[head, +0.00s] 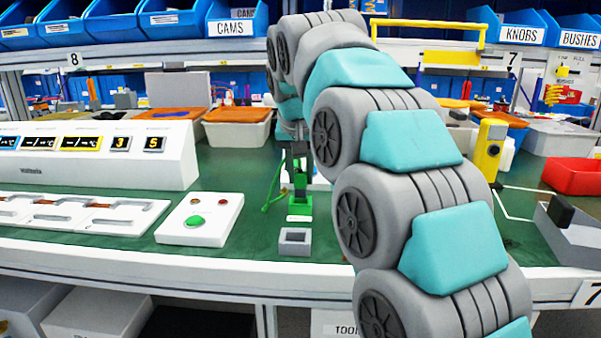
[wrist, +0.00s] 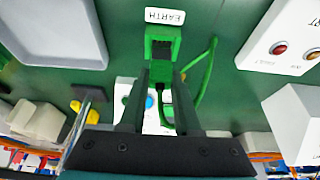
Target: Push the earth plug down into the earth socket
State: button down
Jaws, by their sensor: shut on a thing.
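The green earth socket (head: 299,211) stands upright on the green bench top in the head view. In the wrist view its green housing (wrist: 163,33) with a dark opening lies just below the white EARTH label (wrist: 165,16). My gripper (head: 299,165) is directly above the socket, pointing down. It is shut on the green earth plug (wrist: 161,72), which shows between the fingertips and is partly hidden by them. A green cable (head: 272,190) loops from the plug to the left side in the head view. I cannot tell whether the plug touches the socket.
A grey box (head: 295,241) stands in front of the socket. A white button panel (head: 200,219) with a green and red buttons is to the left. A yellow post (head: 488,150) stands to the right. My arm covers much of the bench centre.

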aim_at(300, 177)
jog(key=shift+f+b, duration=0.85)
jog(key=shift+f, duration=0.65)
jog(key=c, duration=0.5)
grip_release()
jog(key=shift+c, duration=0.2)
jog(key=shift+r, duration=0.1)
jog(key=shift+v, duration=3.8)
jog(key=shift+s, duration=0.1)
